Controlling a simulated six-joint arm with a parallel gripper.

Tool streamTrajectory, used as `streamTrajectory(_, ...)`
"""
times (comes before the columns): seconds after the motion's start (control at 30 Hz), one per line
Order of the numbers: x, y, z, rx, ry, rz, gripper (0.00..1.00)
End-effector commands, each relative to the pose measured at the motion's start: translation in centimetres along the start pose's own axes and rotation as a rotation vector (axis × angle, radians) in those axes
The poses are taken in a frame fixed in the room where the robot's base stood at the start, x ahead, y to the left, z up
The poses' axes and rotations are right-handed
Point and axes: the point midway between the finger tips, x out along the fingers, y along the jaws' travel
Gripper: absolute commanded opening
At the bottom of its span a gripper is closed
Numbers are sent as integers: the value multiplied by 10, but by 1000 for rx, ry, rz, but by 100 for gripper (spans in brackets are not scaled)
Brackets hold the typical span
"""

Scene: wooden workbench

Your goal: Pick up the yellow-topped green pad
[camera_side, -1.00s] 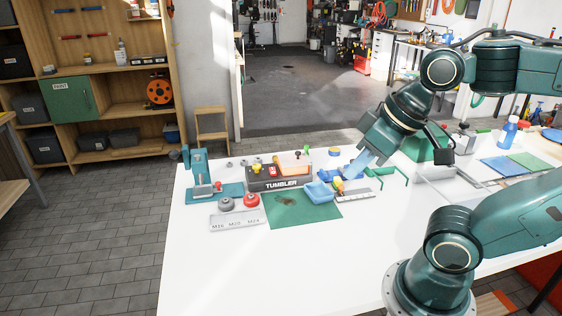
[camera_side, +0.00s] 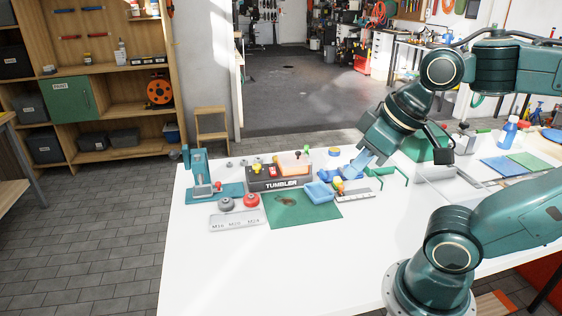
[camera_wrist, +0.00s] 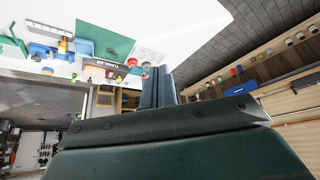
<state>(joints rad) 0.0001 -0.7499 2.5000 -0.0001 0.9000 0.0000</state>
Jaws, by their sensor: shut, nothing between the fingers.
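My gripper (camera_side: 352,173) is shut and empty above the bench, just right of a blue tray (camera_side: 319,193). In the wrist view its two fingers (camera_wrist: 158,72) lie together. I cannot pick out a yellow-topped green pad for sure. A small yellow-topped item (camera_side: 338,184) stands beside the blue tray, just left of and below the fingertips; its lower part is too small to make out. A flat green mat (camera_side: 290,213) lies under the tray's front side.
The dark TUMBLER box (camera_side: 280,185) stands left of the tray, with red and grey round pieces (camera_side: 251,200) in front. A teal press (camera_side: 200,172) is at the far left. Green wire handles (camera_side: 392,176) stand right of the gripper. The front of the white bench (camera_side: 270,270) is clear.

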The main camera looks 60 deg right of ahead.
Motion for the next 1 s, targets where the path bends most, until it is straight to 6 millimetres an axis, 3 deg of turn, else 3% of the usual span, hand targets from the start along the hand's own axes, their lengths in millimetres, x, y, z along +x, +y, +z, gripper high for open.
streamTrajectory(0.23, 0, 0, 0, 0, 0, 0, 0)
streamTrajectory(0.53, 0, 0, 0, 0, 0, 0, 56)
streamTrajectory(1.0, 0, 3, -9, 14, -10, 8, 56)
